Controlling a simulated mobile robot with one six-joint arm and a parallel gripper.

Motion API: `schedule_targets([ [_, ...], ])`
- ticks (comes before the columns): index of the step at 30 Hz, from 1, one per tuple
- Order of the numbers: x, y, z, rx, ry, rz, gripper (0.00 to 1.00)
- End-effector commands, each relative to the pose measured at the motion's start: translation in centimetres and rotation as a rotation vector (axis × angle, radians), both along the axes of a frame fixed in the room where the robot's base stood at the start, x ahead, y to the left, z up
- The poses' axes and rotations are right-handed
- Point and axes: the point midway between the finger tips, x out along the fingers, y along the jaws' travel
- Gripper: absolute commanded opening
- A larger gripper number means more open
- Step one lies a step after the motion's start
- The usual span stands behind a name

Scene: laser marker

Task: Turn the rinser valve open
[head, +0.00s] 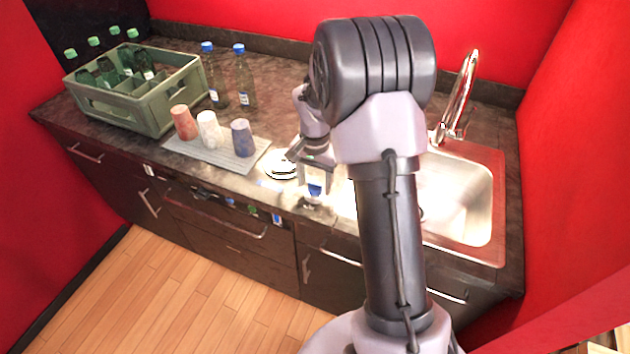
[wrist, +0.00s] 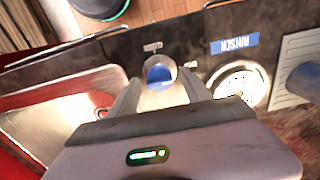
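The rinser (wrist: 238,84) is a round, pale metal disc in the counter, beside a blue label reading RINSER (wrist: 234,44). In the head view the rinser (head: 281,170) lies just left of my gripper. A small round valve knob with a blue face (wrist: 160,75) shows between my gripper's fingers (wrist: 161,88) in the wrist view. In the head view my gripper (head: 314,190) points down over the counter's front edge, with blue showing between its fingers. The fingers are apart, one on each side of the knob. I cannot tell whether they touch it. Small labels near the knob are unreadable.
A grey mat (head: 240,158) with several cups lies left of the rinser. A green bottle crate (head: 150,112) and two loose bottles stand farther left. The sink (head: 470,205) and its faucet (head: 458,100) are to the right. Cabinet fronts drop below the counter edge.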

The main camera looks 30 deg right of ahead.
Motion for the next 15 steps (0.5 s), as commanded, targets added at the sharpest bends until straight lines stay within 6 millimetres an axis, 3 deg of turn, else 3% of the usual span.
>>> schedule_targets([
  [5, 0.0, 0.0, 1.1, 0.000, -0.001, 0.000, 0.57],
  [15, 0.1, 0.0, 12.1, -0.001, -0.003, 0.000, 0.57],
])
